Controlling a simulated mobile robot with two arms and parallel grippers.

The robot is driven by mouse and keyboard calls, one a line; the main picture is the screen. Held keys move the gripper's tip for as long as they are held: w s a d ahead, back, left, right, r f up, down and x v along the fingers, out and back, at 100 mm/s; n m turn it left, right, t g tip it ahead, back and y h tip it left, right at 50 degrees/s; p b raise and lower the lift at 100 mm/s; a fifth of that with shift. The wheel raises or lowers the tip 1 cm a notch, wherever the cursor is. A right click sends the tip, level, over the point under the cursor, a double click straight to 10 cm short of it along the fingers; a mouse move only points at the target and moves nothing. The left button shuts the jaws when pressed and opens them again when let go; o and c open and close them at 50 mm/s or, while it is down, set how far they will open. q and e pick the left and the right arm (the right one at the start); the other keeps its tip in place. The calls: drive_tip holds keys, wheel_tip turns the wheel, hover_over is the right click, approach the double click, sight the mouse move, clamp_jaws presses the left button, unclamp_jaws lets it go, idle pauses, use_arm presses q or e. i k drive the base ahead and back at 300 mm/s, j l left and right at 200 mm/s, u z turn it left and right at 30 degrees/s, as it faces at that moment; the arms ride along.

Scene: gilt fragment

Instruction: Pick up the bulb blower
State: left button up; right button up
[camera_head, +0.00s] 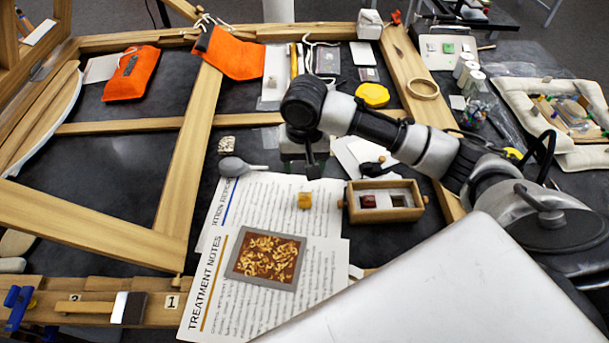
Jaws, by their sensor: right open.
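The bulb blower (232,166) is grey, with a rounded bulb and a thin nozzle pointing right. It lies at the top edge of the printed papers, left of the middle of the head view. My right arm comes in from the right, and my right gripper (303,168) points down to the right of the blower. It is open and apart from the blower, a short way past the nozzle tip. My own wrist partly hides the gripper. My left gripper is not in view.
Treatment-notes sheets (222,296) lie below, with a framed gilt fragment (266,259) and a small amber block (305,200). A wooden box (405,212) stands right of them. A speckled block (227,145) sits just behind the blower. Wooden frame bars (192,150) run to the left.

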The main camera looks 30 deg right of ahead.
sight(247, 167)
drive_tip(key=k+j, duration=0.5)
drive_tip(key=k, duration=0.15)
drive_tip(key=k+j, duration=0.5)
drive_tip(key=k, duration=0.2)
